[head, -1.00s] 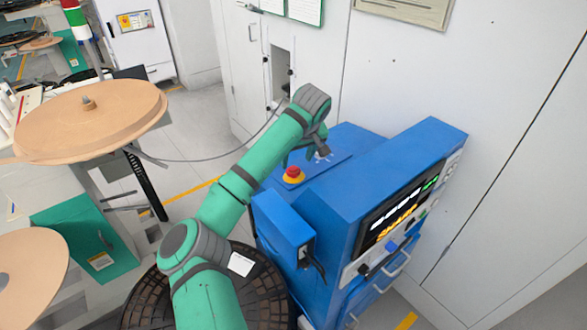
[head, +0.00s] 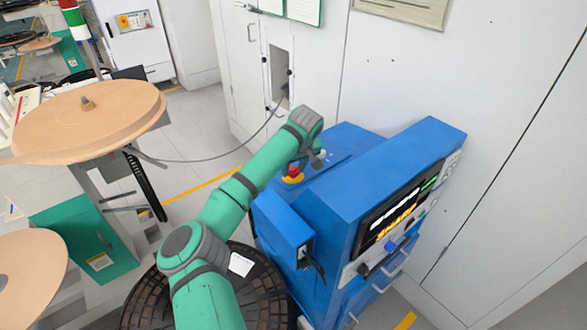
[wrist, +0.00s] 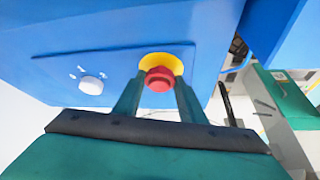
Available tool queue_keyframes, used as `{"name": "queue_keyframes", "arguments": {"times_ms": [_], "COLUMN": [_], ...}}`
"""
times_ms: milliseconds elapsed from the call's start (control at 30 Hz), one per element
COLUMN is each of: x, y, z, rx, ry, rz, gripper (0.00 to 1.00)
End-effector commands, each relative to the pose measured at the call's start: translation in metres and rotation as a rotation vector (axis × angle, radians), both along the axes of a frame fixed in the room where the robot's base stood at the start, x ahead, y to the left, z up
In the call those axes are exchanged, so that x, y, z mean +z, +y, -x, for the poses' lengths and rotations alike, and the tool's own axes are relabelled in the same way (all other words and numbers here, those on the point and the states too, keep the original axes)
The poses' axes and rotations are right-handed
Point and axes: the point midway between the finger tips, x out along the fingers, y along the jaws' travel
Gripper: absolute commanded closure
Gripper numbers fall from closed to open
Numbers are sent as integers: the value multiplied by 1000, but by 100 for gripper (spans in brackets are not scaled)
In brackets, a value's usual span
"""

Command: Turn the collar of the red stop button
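The red stop button (wrist: 159,79) with its yellow collar (wrist: 175,63) sits on a blue panel and also shows in the head view (head: 293,171). In the wrist view my gripper (wrist: 159,92) has its two green fingers apart, one on each side of the button's lower part. The gap between them is empty apart from the button seen through it. I cannot tell whether the fingers touch the button or collar. In the head view my gripper is just above and beside the button, partly hidden by my wrist.
A white knob (wrist: 91,85) sits on the same panel, left of the button. The blue machine's raised console (head: 405,175) stands to the right, and a blue box (head: 283,228) sits in front. A cable (head: 215,160) hangs behind my arm.

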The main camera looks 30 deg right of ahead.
Motion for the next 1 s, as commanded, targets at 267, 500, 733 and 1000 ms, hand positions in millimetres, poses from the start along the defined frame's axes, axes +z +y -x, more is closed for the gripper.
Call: {"name": "queue_keyframes", "arguments": {"times_ms": [267, 500, 733, 1000], "x": [0, -1, -2, -1], "y": [0, 1, 3, 6], "z": [0, 1, 0, -1], "rx": [-7, -60, -162, -327], "ry": [0, 2, 1, -3], "rz": [1, 11, 26, 47], "gripper": [85, 85, 86, 85]}}
